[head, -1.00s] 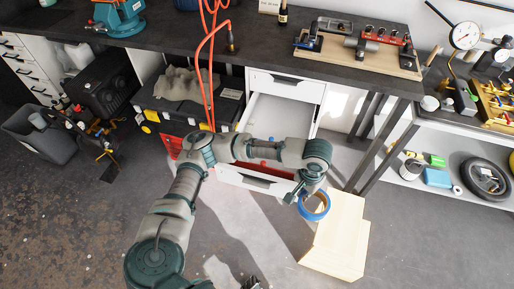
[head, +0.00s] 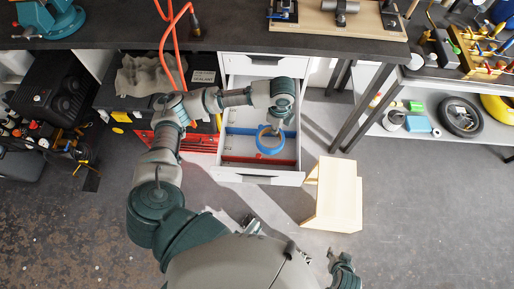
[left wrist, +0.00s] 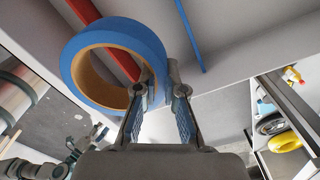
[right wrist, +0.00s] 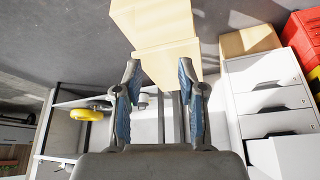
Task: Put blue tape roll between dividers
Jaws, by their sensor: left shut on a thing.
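My left gripper (head: 275,122) is shut on the rim of the blue tape roll (head: 269,150), whose brown core shows in the left wrist view (left wrist: 113,30). The roll hangs over the open white drawer (head: 285,179); its height above the drawer floor is hard to tell. A blue divider (head: 238,131) and a red divider (head: 240,160) run across the drawer. In the left wrist view, the red divider (left wrist: 88,12) is behind the roll and the blue divider (left wrist: 190,35) is to the right. My right gripper (right wrist: 159,75) is open and empty, away from the drawer.
A light wooden step-like block (head: 338,195) stands on the floor right of the drawer. The dark workbench top (head: 225,37) is above and behind it. An orange cable (head: 163,45) hangs left of the drawer. A low shelf (head: 400,128) with a tyre is at right.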

